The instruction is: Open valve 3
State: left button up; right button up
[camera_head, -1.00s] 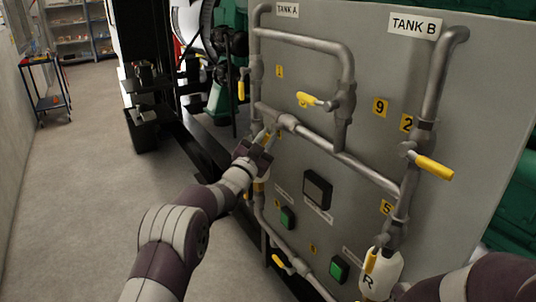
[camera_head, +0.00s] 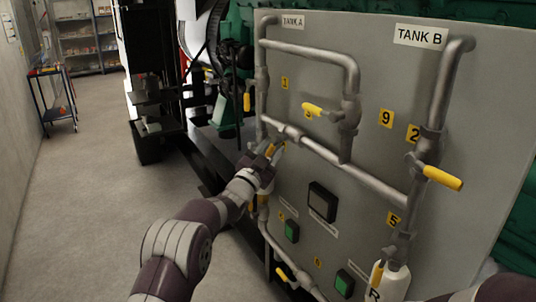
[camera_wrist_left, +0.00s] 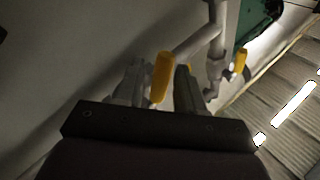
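Valve 3 seems to be the one at my left gripper, on the left pipe of the grey panel (camera_head: 375,75); its number label is hidden or unreadable. Its yellow handle (camera_head: 277,150) shows at the fingertips of my left gripper (camera_head: 272,154). In the left wrist view the yellow handle (camera_wrist_left: 161,77) stands between the two fingers of the left gripper (camera_wrist_left: 158,85). A small gap shows on the handle's right side; contact on its left side is unclear. The fingers look open around it. My right gripper is not in view; only part of that arm shows at the bottom right.
Other yellow handles stick out nearby: one left of label 1 (camera_head: 247,102), one at upper middle (camera_head: 314,109), one below label 2 (camera_head: 442,178). Pipes surround my left gripper. A dark box (camera_head: 322,202) and green buttons sit lower. Floor (camera_head: 90,200) is clear at left.

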pick_arm(q)
jog(key=b+v, duration=0.1)
jog(key=v, duration=1.1)
jog(key=shift+s, duration=0.25)
jog(key=shift+f, duration=0.1)
